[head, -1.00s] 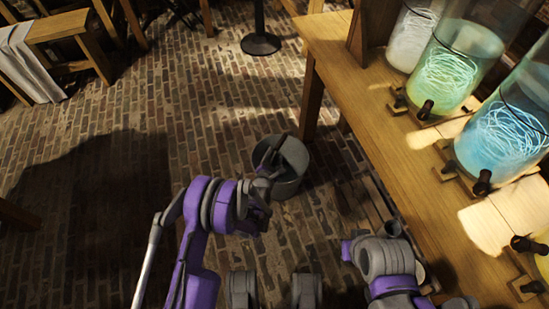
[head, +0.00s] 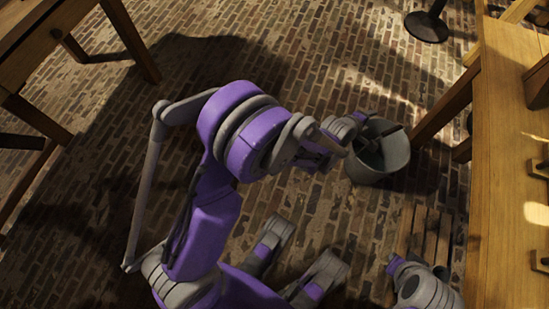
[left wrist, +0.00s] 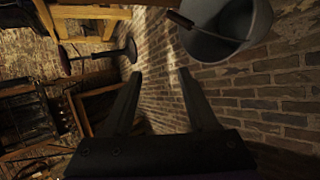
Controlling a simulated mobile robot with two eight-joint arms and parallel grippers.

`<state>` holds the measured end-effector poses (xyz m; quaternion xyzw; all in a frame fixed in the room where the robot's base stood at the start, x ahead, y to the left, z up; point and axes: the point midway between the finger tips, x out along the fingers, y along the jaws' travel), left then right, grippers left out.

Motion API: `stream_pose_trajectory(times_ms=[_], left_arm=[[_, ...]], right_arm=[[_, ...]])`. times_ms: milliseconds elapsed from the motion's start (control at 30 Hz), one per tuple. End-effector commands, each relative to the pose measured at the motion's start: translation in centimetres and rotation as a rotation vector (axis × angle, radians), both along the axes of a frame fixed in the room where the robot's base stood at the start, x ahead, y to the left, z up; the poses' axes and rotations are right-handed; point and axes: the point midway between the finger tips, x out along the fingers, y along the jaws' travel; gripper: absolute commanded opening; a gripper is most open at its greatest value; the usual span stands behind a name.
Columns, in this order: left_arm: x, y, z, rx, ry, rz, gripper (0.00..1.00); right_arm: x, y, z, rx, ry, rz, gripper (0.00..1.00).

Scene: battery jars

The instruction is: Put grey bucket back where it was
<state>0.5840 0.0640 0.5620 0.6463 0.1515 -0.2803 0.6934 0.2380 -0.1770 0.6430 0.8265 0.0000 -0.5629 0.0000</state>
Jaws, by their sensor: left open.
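The grey bucket (head: 388,165) stands upright on the brick floor, close to a table leg. A dark bar, perhaps its handle, crosses its mouth. It also shows at the top right of the left wrist view (left wrist: 250,42), seen sideways. My left gripper (head: 364,138) is at the bucket's left rim in the head view. In the left wrist view its fingers (left wrist: 160,73) are apart with nothing between them, and the bucket is outside them. Contact with the bucket cannot be told. Part of my right arm shows at the bottom right, but its gripper is out of view.
A long wooden table (head: 505,180) runs along the right, with a leg (head: 445,110) beside the bucket. A slatted wooden piece (head: 425,240) lies below it. Another wooden table (head: 45,45) is at the upper left. A dark round stand base (head: 426,27) is at the top. Brick floor between is clear.

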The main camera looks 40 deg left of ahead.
Motion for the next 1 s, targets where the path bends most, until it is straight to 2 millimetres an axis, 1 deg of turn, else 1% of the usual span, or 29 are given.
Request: stream_pose_trajectory(times_ms=[33,100,167,200,267,300,367,400,467,500,567,600,700,800,833,900,1000], left_arm=[[-1.7,1.1,1.8,0.086,0.017,-0.05,0.58],[-4.0,2.3,3.6,0.209,0.042,-0.132,0.58],[-6.2,3.3,4.9,0.31,0.066,-0.204,0.58],[-7.8,4.0,5.7,0.376,0.081,-0.255,0.58],[-10.3,4.9,6.8,0.472,0.105,-0.336,0.58],[-12.1,5.6,7.4,0.532,0.122,-0.391,0.58],[-14.8,6.5,8.1,0.62,0.147,-0.477,0.58],[-16.7,7.1,8.5,0.676,0.164,-0.536,0.58],[-19.7,7.9,8.9,0.758,0.189,-0.627,0.58],[-21.6,8.4,9.1,0.807,0.205,-0.688,0.58],[-24.5,9.1,9.2,0.878,0.227,-0.783,0.58],[-26.3,9.6,9.1,0.919,0.24,-0.843,0.58],[-30.1,10.4,8.8,1.0,0.269,-0.976,0.58],[-32.8,10.9,8.4,1.053,0.286,-1.074,0.58],[-33.3,11.0,8.3,1.063,0.289,-1.096,0.58],[-34.2,11.2,8.1,1.081,0.294,-1.132,0.58],[-34.7,11.3,8.1,1.091,0.297,-1.153,0.58]], right_arm=[[0.0,0.0,0.0,0.0,0.0,0.0,0.0],[0.0,0.0,0.0,0.0,0.0,0.0,0.0],[0.0,0.0,0.0,0.0,0.0,0.0,0.0],[0.0,0.0,0.0,0.0,0.0,0.0,0.0],[0.0,0.0,0.0,0.0,0.0,0.0,0.0],[0.0,0.0,0.0,0.0,0.0,0.0,0.0],[0.0,0.0,0.0,0.0,0.0,0.0,0.0],[0.0,0.0,0.0,0.0,0.0,0.0,0.0],[0.0,0.0,0.0,0.0,0.0,0.0,0.0],[0.0,0.0,0.0,0.0,0.0,0.0,0.0],[0.0,0.0,0.0,0.0,0.0,0.0,0.0],[0.0,0.0,0.0,0.0,0.0,0.0,0.0],[0.0,0.0,0.0,0.0,0.0,0.0,0.0],[0.0,0.0,0.0,0.0,0.0,0.0,0.0],[0.0,0.0,0.0,0.0,0.0,0.0,0.0],[0.0,0.0,0.0,0.0,0.0,0.0,0.0],[0.0,0.0,0.0,0.0,0.0,0.0,0.0]])
